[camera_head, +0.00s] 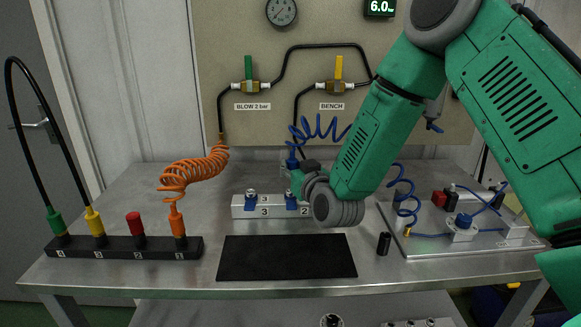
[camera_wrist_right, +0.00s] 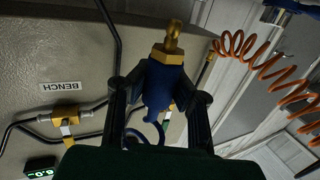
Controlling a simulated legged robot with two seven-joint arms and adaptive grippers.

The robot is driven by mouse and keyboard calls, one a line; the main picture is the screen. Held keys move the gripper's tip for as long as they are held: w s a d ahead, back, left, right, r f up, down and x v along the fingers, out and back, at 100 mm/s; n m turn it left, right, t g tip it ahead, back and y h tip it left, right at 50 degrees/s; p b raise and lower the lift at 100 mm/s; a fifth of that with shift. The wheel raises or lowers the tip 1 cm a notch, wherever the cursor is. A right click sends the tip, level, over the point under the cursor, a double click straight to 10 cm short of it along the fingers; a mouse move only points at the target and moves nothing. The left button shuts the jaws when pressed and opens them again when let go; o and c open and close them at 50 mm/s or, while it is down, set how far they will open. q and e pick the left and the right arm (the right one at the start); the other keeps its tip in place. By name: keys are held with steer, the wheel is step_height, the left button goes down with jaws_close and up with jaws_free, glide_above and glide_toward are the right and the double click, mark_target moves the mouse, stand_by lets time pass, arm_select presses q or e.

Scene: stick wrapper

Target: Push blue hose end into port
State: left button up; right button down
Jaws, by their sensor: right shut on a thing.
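The blue hose end (camera_wrist_right: 163,85) is a blue fitting with a brass collar and tip, held between the fingers of my right gripper (camera_wrist_right: 158,98) in the right wrist view. In the head view my right gripper (camera_head: 299,178) is shut on it, just above and behind the right part of a silver block (camera_head: 272,212) marked 3 and 2. Two blue fittings (camera_head: 251,199) sit upright on this block. The blue coiled hose (camera_head: 319,127) rises behind the gripper. My wrist hides the block's right end. My left gripper is out of view.
An orange coiled hose (camera_head: 196,171) ends on a black rack (camera_head: 123,249) at left, with coloured plugs. A black mat (camera_head: 286,258) lies in front of the block. A small black cylinder (camera_head: 384,244) stands beside a metal plate (camera_head: 480,243) with fittings at right.

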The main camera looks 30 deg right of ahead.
steer(key=shift+d+f, duration=0.3)
steer(key=shift+d, duration=0.6)
steer(key=shift+a+r, duration=0.2)
steer(key=shift+a, duration=1.2)
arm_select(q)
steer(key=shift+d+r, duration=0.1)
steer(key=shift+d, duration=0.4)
arm_select(e)
steer(key=shift+d+f, duration=0.15)
steer(key=shift+d, duration=0.25)
steer(key=shift+a, duration=0.1)
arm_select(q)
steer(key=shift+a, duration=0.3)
arm_select(e)
steer(key=shift+a, duration=0.2)
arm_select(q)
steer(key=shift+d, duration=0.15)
arm_select(e)
steer(key=shift+d, duration=0.2)
steer(key=shift+d+f, duration=0.1)
steer(key=shift+f, duration=0.15)
arm_select(q)
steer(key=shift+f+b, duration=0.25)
steer(key=shift+b, duration=0.05)
arm_select(e)
steer(key=shift+f, duration=0.1)
